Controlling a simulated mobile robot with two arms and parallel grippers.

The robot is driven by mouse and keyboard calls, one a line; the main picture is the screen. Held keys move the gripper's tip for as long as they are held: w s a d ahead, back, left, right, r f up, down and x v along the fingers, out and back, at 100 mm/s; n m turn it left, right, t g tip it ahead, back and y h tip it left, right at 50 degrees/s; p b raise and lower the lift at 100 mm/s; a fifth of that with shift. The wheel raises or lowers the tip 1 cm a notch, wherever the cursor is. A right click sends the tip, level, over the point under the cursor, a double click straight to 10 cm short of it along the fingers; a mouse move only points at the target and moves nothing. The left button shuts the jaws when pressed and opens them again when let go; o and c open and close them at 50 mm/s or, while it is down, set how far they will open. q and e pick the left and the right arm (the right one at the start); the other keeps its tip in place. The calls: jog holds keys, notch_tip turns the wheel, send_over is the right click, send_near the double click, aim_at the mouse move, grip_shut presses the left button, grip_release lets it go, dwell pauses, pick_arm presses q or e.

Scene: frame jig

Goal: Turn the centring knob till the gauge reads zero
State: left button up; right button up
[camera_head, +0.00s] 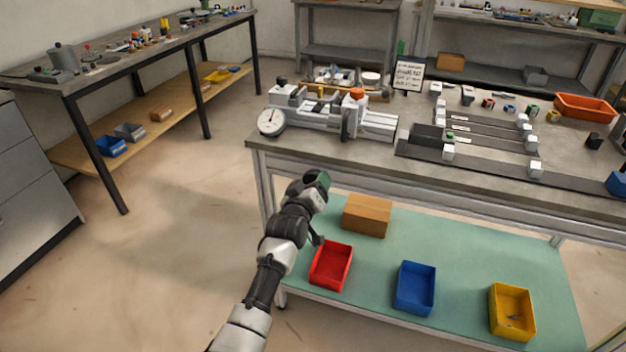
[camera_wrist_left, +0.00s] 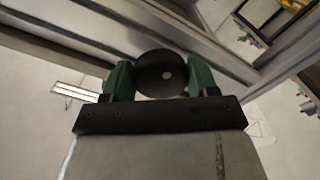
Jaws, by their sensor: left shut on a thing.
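The dial gauge (camera_head: 270,122) has a white round face with a dark needle, on the left end of the grey jig (camera_head: 316,113). The needle leans a little right of straight up; the scale is too small to read. My left gripper (camera_head: 320,181) is in front of the bench's front edge, below the jig. In the left wrist view, its green fingers (camera_wrist_left: 160,82) are shut on a black round knob (camera_wrist_left: 161,70) with a pale centre spot. The knob's mounting is hidden. A dark wheel (camera_head: 348,122) stands at the jig's front. My right gripper is not in view.
Rails with white blocks (camera_head: 449,152) and an orange tray (camera_head: 585,107) are on the bench top. A sign (camera_head: 408,76) stands behind. Red (camera_head: 331,265), blue (camera_head: 415,288) and yellow (camera_head: 512,312) bins are on the lower shelf. Floor left of the bench is clear.

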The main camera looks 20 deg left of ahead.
pick_arm(q)
jog(key=shift+n, duration=0.5)
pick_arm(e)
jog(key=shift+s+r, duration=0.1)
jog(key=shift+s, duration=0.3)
pick_arm(q)
jog(key=shift+f, duration=0.1)
jog(key=o, duration=0.9)
jog(key=s+p, duration=0.1)
jog(key=s, duration=0.9)
jog(key=shift+s+a, duration=0.15)
jog(key=shift+s, duration=0.25)
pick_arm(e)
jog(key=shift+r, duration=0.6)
